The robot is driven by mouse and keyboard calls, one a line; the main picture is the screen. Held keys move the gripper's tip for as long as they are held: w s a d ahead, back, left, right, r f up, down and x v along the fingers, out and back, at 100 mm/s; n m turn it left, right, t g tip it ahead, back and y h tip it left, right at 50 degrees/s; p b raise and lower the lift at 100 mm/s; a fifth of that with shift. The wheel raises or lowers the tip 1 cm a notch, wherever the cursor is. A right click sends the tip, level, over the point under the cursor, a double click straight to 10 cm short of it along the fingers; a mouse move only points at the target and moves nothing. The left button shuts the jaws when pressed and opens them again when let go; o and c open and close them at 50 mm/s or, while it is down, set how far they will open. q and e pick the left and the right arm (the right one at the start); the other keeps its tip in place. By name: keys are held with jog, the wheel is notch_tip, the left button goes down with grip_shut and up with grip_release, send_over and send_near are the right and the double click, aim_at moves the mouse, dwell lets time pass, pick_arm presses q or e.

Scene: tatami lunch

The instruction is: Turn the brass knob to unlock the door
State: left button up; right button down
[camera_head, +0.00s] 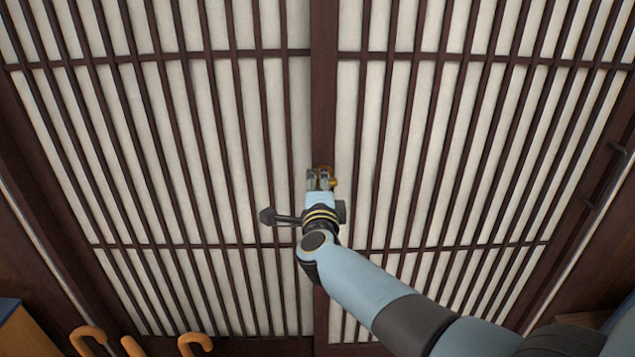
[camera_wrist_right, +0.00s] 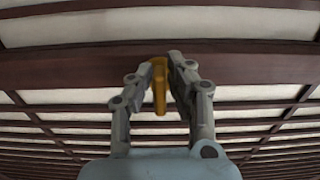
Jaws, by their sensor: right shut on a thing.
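The brass knob (camera_head: 333,182) sits on the dark centre stile of the slatted door (camera_head: 322,100). In the right wrist view the brass knob (camera_wrist_right: 159,88) shows as a golden upright piece between my fingers. My right gripper (camera_head: 321,176) is at the knob, with its fingertips closed on it against the stile. In the wrist view my right gripper (camera_wrist_right: 160,68) has one finger on each side of the knob. Part of the knob is hidden by the fingers. My left gripper is not in view.
Dark wooden slats over white paper panels fill both sides of the door. A dark handle (camera_head: 618,149) is at the far right. Several orange curved cane handles (camera_head: 194,341) stand at the bottom left. A wooden box edge (camera_head: 22,335) is in the lower left corner.

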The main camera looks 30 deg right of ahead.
jog(key=c, duration=1.5)
grip_release()
jog(key=shift+s+f, duration=0.1)
jog(key=shift+f, duration=0.15)
jog(key=shift+o, duration=0.8)
jog(key=shift+r, duration=0.15)
jog(key=v, duration=0.7)
jog(key=shift+s, duration=0.2)
jog(key=shift+a, duration=0.15)
